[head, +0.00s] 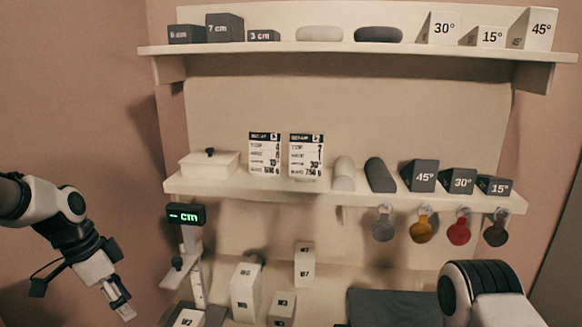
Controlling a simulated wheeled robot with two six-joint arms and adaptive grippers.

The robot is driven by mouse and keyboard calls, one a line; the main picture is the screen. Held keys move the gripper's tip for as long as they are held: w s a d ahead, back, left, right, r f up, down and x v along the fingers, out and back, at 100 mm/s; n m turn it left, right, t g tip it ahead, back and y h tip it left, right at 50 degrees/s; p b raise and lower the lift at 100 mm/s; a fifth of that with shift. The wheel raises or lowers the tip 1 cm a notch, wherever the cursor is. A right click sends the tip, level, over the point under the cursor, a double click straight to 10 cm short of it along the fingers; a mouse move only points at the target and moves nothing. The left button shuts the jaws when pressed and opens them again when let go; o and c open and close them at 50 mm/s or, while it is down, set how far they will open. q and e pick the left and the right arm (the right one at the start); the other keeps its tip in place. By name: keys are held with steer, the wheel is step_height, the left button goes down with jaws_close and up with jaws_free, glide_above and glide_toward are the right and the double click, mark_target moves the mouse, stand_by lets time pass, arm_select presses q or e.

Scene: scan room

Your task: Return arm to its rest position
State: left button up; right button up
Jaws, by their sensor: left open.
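My left arm comes in from the left edge. Its gripper (118,300) points down at the lower left, open, with nothing seen between its fingers. It is in front of the wall, left of the measuring stand with the green "cm" display (186,214), and appears apart from it. Part of my right arm shows at the lower right, but its gripper is outside the view.
The upper shelf (360,47) holds labelled blocks, wedges and pads. The middle shelf (350,187) holds a white box (210,164), two cards, rolls and dark wedges. Coloured tags hang below it. White blocks (245,291) and a dark panel (395,308) stand low down.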

arm_select(q)
steer(key=s+d+f+g+y, duration=0.1)
steer(key=s+d+f+g, duration=0.15)
steer(key=s+f, duration=0.75)
steer(key=s+d+f+g+y, duration=0.1)
steer(key=s+d+f+g, duration=0.15)
steer(key=s+f, duration=0.75)
steer(key=s+d+f+n+y, duration=0.15)
steer(key=s+f+n, duration=0.45)
steer(key=s+f, duration=0.85)
steer(key=w+n+t, duration=0.4)
steer(key=w, duration=0.2)
steer(key=shift+w+f+n, duration=0.25)
steer(key=shift+n, duration=0.15)
arm_select(e)
steer(key=shift+s+r, duration=0.1)
steer(key=shift+s, duration=0.05)
